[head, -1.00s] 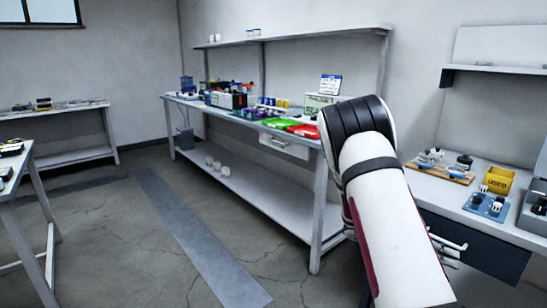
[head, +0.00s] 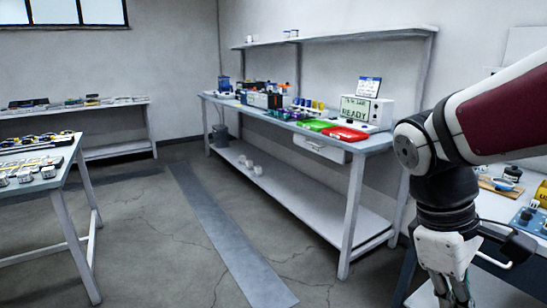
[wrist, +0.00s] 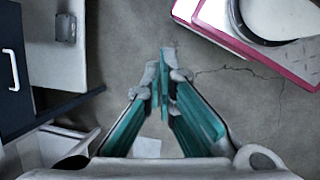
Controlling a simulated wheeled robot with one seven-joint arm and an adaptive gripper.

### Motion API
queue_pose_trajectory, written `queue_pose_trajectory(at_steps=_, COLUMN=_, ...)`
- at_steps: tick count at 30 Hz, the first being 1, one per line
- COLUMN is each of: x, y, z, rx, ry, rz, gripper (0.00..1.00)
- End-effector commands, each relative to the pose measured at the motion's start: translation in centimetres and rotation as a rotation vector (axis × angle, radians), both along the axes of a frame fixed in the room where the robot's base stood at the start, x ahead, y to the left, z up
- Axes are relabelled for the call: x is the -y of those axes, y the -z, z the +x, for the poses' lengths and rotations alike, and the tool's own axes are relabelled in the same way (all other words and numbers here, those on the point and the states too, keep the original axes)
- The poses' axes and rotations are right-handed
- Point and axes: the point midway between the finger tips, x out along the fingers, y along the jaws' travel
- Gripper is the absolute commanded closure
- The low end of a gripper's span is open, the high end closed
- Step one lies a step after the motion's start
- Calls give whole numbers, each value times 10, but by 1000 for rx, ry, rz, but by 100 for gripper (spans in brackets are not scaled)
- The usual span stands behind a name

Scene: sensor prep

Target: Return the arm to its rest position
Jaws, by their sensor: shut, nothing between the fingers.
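My arm (head: 515,115) comes in from the right edge of the head view and bends downward at a white and black joint. My gripper hangs below that joint, cut off by the bottom edge of the head view. In the wrist view my gripper (wrist: 163,80) points down over the bare floor. Its teal fingers meet at the tips and hold nothing. The white and dark red part at the top right of the wrist view is my own body.
The right-hand bench (head: 487,212) stands behind my arm; a dark drawer front with a handle (wrist: 11,70) shows at left in the wrist view. A long shelved workbench (head: 375,147) with red and green trays is in the middle. A table (head: 70,160) stands at left. Floor between is clear.

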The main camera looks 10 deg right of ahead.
Motion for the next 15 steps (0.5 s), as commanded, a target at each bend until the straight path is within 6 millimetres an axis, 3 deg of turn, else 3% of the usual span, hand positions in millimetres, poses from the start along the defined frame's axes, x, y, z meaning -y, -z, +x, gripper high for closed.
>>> queue_pose_trajectory(at_steps=6, x=-52, y=-8, z=-39, rx=187, ry=201, rz=91, gripper=100)
queue_pose_trajectory(at_steps=15, x=-96, y=-6, z=-74, rx=316, ry=389, rz=192, gripper=100)
